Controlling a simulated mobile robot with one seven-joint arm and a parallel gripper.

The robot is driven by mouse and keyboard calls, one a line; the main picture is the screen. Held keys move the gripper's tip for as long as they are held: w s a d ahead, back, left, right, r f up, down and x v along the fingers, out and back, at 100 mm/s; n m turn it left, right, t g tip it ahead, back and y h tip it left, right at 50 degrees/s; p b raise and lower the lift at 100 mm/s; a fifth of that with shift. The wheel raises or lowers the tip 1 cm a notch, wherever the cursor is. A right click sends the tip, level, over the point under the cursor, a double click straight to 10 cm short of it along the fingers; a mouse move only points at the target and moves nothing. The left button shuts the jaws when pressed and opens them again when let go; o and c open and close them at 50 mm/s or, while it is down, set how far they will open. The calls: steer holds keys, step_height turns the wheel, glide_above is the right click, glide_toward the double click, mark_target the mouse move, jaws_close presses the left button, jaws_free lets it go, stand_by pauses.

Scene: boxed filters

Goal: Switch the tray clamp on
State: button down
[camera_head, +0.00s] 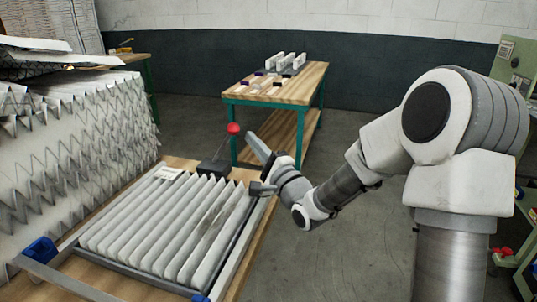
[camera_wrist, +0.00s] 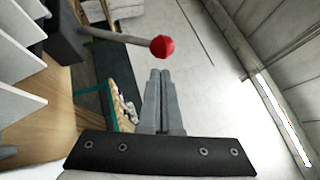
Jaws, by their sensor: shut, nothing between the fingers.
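The tray clamp is a dark block (camera_head: 214,167) with a thin lever ending in a red ball knob (camera_head: 233,128), at the far end of the pleated filter tray (camera_head: 55,273). The lever stands up, leaning slightly right in the head view. In the wrist view the red knob (camera_wrist: 162,46) is just beyond the fingertips, and the block (camera_wrist: 63,32) is at upper left. My gripper (camera_head: 251,137) is shut and empty, to the right of the knob; its closed fingers (camera_wrist: 160,73) also show in the wrist view. No contact with the knob is evident.
A large stack of pleated filters (camera_head: 70,140) stands at the left. A wooden table with green legs (camera_head: 285,92) behind holds white filters and small items. Green machinery (camera_head: 518,65) is at the right edge. Grey floor (camera_head: 350,240) is open between.

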steer(key=shift+w+a+r, duration=0.15)
steer(key=shift+a+r, duration=0.15)
steer(key=shift+a, duration=0.3)
steer(key=shift+r, duration=0.1)
steer(key=a+r+n+g+p, duration=0.1)
steer(key=p, duration=0.2)
steer(key=w+a+r+n+g+h+p, duration=0.1)
steer(key=a+r+p, duration=0.1)
steer(key=p, duration=0.2)
steer(key=w+a+r+n+g+p, duration=0.1)
steer(key=a+r+g+p, duration=0.1)
steer(key=p, duration=0.2)
steer(key=shift+n+h, duration=0.3)
steer(key=shift+n, duration=0.1)
steer(key=w+a+n+g+h, duration=0.2)
steer(key=w+a+g, duration=0.1)
steer(key=a, duration=0.5)
steer(key=shift+w+a+f+h, duration=0.25)
steer(key=shift+a+h, duration=0.05)
steer(key=shift+h, duration=0.1)
steer(key=shift+a, duration=0.1)
